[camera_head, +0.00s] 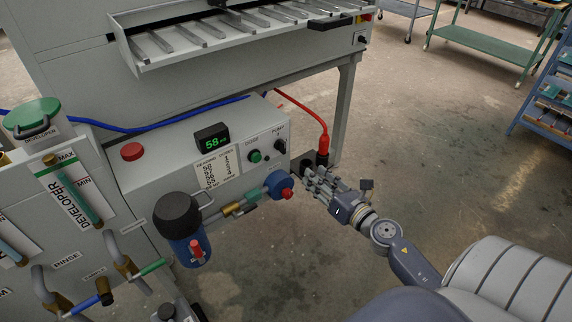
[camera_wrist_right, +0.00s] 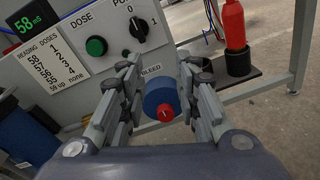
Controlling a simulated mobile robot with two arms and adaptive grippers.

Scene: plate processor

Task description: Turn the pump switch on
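The pump switch (camera_head: 280,146) is a black rotary knob under the label PUMP on the grey control box. In the right wrist view the pump switch (camera_wrist_right: 139,28) is at the top, with marks 0 and 1 above it; its pointer looks turned towards the 0. My right gripper (camera_head: 308,180) is in front of the box, below and to the right of the switch, not touching it. In the right wrist view my right gripper (camera_wrist_right: 160,68) has its fingers apart with nothing between them; a blue valve with a red centre shows beyond. My left gripper is not in view.
The green DOSE button (camera_head: 255,156) and a lit display (camera_head: 212,138) are left of the switch. A blue valve (camera_head: 280,185) sticks out below it. A red hose with a red connector (camera_head: 323,145) hangs at right.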

